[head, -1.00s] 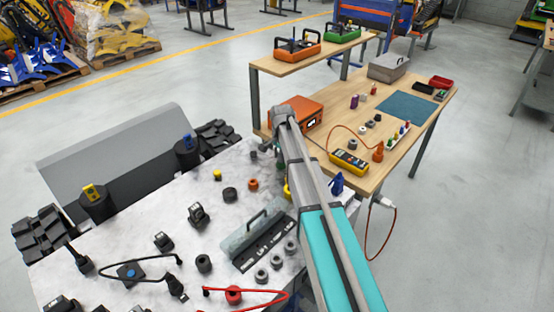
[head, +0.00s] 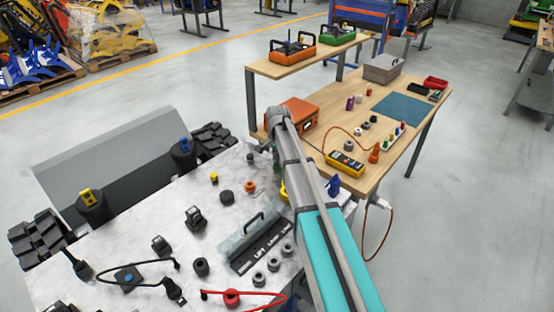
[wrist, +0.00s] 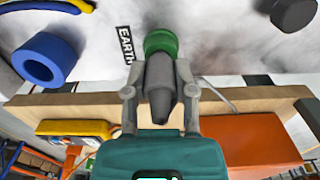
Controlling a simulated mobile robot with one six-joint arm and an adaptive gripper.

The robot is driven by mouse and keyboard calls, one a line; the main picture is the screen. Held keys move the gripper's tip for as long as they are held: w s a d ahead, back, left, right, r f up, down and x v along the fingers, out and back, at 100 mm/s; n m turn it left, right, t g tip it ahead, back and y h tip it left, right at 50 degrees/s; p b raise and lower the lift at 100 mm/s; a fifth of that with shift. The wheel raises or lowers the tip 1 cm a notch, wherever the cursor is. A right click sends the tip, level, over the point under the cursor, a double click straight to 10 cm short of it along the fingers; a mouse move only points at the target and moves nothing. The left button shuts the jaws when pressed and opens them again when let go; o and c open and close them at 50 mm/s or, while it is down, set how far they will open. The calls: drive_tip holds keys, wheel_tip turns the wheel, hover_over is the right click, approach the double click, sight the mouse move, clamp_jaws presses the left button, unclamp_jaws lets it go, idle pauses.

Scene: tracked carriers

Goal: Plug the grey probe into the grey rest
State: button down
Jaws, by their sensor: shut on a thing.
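My gripper (wrist: 157,78) is shut on a grey tapered piece, seemingly the grey probe (wrist: 160,92), which shows between its two fingers in the wrist view. A green round socket (wrist: 161,42) lies just beyond the fingers, beside an "EARTH" label; whether the probe touches it I cannot tell. In the head view my gripper (head: 277,160) is over the far right end of the marbled worktop and largely hides what it holds. A small grey ring-like piece (head: 348,146) on the wooden bench may be the grey rest; I cannot be sure.
The marbled worktop (head: 110,255) carries several sockets, plugs, cables and grey rings (head: 287,249). On the wooden bench (head: 415,115) are a yellow meter (head: 345,163) with a red cable, an orange case (head: 299,112) and a blue mat (head: 403,106). A blue ring (wrist: 45,58) shows near my gripper.

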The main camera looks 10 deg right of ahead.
drive_tip(key=shift+r+p, duration=1.05)
drive_tip(key=shift+r, duration=0.1)
drive_tip(key=shift+r+p, duration=1.7)
drive_tip(key=c, duration=1.1)
unclamp_jaws()
clamp_jaws()
drive_tip(key=shift+a, duration=0.1)
